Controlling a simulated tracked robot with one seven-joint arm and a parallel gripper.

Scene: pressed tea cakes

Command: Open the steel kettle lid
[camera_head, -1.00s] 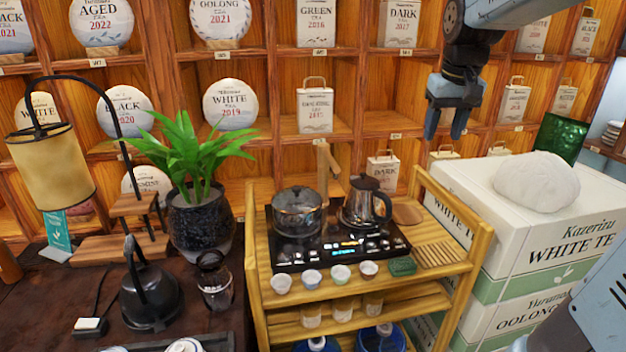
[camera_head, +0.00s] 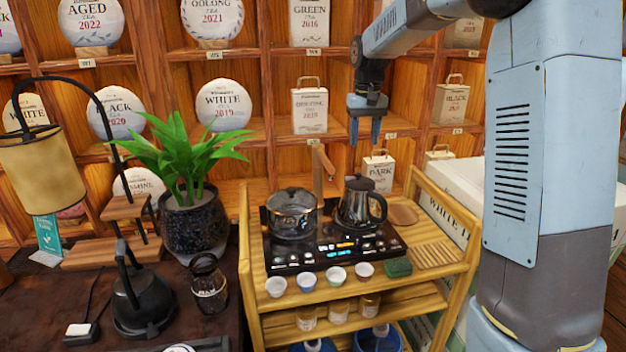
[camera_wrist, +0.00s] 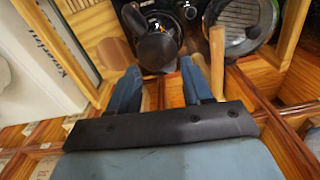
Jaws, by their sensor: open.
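The steel kettle (camera_head: 356,208) stands upright on the right part of the black cooktop (camera_head: 330,258), with its lid (camera_head: 360,184) on and its handle toward the right. In the wrist view the kettle (camera_wrist: 157,50) shows from above, just beyond the fingertips, with its dark handle (camera_wrist: 133,18) at the left. My gripper (camera_head: 365,143) is open and empty, pointing down above and behind the kettle, apart from it. In the wrist view my gripper (camera_wrist: 160,74) shows its two blue fingers spread, one on each side of the kettle's near edge.
A glass pot (camera_head: 292,218) stands left of the kettle on the cooktop. A wooden post (camera_head: 318,170) rises behind them. Shelves with tea packages (camera_head: 309,105) stand close behind my gripper.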

